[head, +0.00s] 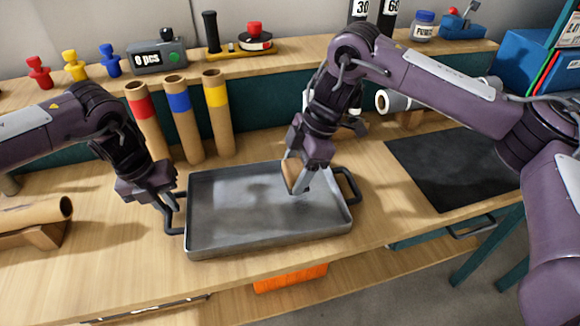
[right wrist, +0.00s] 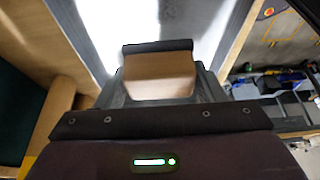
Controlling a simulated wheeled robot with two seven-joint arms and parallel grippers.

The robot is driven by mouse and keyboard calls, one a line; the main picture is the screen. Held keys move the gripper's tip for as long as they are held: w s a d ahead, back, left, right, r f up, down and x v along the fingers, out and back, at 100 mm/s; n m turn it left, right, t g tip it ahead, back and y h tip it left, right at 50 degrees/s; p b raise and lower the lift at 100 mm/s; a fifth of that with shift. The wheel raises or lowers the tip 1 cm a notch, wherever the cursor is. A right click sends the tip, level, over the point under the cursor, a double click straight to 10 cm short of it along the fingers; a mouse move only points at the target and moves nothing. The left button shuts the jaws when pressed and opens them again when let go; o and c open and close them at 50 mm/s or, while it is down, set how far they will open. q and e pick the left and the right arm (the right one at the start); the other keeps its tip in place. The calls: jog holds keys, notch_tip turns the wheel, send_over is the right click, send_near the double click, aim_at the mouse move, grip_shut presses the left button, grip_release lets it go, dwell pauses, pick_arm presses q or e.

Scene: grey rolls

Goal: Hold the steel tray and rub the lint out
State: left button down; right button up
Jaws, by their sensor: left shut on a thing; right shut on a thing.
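The steel tray (head: 265,240) lies flat on the wooden bench, with a dark handle at each end. My left gripper (head: 168,204) is shut on the tray's left handle (head: 174,226). My right gripper (head: 300,188) is shut on a tan wooden block (head: 290,174) at the right part of the tray, over its floor. The block also shows between the fingers in the right wrist view (right wrist: 158,76). The tray floor has cloudy grey patches; I cannot tell whether these are lint or reflections. Whether the block touches the floor is hidden.
Cardboard tubes with red, blue and yellow bands (head: 178,118) stand behind the tray. A black mat (head: 450,165) lies to the right. A cardboard roll (head: 35,214) rests on a wooden stand at the left. The bench's front edge is close before the tray.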

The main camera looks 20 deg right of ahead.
aim_at(289, 200)
jog(key=shift+f, duration=3.1)
jog(key=shift+d+f, duration=0.2)
jog(key=shift+f, duration=0.25)
jog(key=shift+c, duration=0.4)
jog(key=shift+s+d, duration=0.1)
jog(key=shift+d, duration=1.4)
jog(key=shift+a, duration=1.7)
jog(key=shift+w, duration=0.8)
jog(key=shift+s+d+f, duration=0.1)
jog(key=shift+s+d, duration=0.1)
jog(key=shift+d, duration=1.65)
jog(key=a, duration=0.3)
jog(key=shift+w+a, duration=0.1)
jog(key=shift+a, duration=0.05)
jog(key=shift+w+a+r, duration=0.1)
jog(key=shift+a+r, duration=0.1)
jog(key=shift+r, duration=3.95)
pick_arm(q)
jog(key=c, duration=1.3)
grip_release()
jog(key=shift+c, duration=0.2)
